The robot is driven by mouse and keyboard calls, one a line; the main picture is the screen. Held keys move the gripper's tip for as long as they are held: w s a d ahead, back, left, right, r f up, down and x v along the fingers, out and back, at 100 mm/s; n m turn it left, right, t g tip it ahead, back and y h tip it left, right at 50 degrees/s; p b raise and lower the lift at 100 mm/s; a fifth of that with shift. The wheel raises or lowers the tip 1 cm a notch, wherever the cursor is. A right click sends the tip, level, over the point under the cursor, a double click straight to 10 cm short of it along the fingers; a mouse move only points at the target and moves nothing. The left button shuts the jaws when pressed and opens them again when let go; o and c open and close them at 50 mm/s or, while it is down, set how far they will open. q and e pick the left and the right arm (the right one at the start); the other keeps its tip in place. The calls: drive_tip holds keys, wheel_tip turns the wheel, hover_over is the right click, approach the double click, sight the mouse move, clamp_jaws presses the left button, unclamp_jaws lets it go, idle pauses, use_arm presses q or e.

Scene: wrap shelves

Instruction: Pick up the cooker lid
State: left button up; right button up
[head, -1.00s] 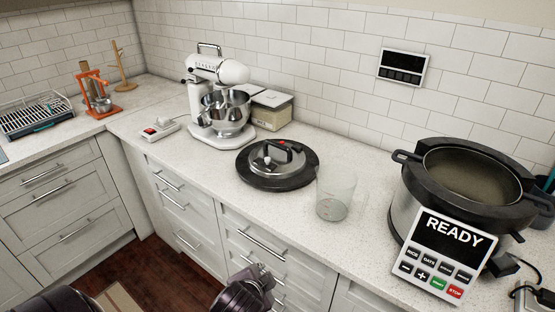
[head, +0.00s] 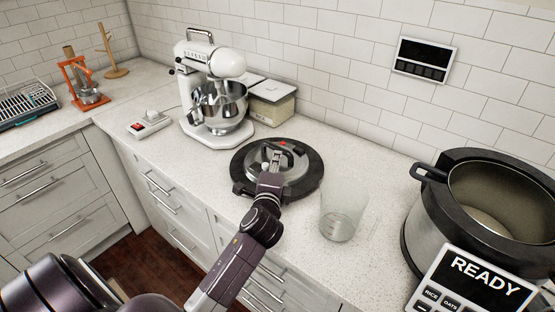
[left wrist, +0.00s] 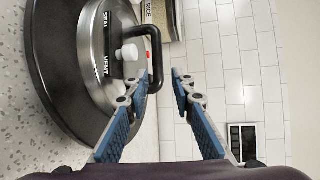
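The cooker lid (head: 300,182) lies flat on the counter in the head view, a round dark-rimmed lid with a metal middle, a black arched handle (head: 293,152) and a red mark. My left gripper (head: 271,160) is over the near side of the lid, at the handle. In the left wrist view, the lid (left wrist: 80,95) fills the left side. There the open fingers of the left gripper (left wrist: 163,80) stand apart with the black handle (left wrist: 156,50) near the left fingertip. I cannot tell whether they touch. My right gripper is not in view.
A clear measuring cup (head: 342,213) stands just right of the lid. The cooker (head: 425,210), without a lid and with a READY panel, is at the right. A stand mixer (head: 213,95) and a box (head: 271,103) stand behind the lid. A white switch unit (head: 150,125) is at the left.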

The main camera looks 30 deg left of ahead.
sight(277, 148)
use_arm(q)
drive_tip(key=x, duration=0.3)
drive_tip(key=shift+w+a+p, duration=0.1)
drive_tip(key=shift+w+p, duration=0.15)
drive_tip(key=shift+p, duration=0.05)
drive_tip(key=shift+p+x, duration=0.3)
drive_tip(key=shift+x, duration=0.75)
drive_tip(key=x, duration=0.3)
drive_tip(key=shift+s+a+f+p, duration=0.1)
drive_tip(key=shift+a+f+p, duration=0.1)
drive_tip(key=shift+a+p, duration=0.1)
drive_tip(key=shift+w+a+f, duration=0.1)
drive_tip(key=shift+w+a, duration=0.05)
drive_tip(key=shift+w, duration=0.25)
clamp_jaws()
drive_tip(key=shift+w+r, duration=0.1)
drive_tip(key=shift+r, duration=0.2)
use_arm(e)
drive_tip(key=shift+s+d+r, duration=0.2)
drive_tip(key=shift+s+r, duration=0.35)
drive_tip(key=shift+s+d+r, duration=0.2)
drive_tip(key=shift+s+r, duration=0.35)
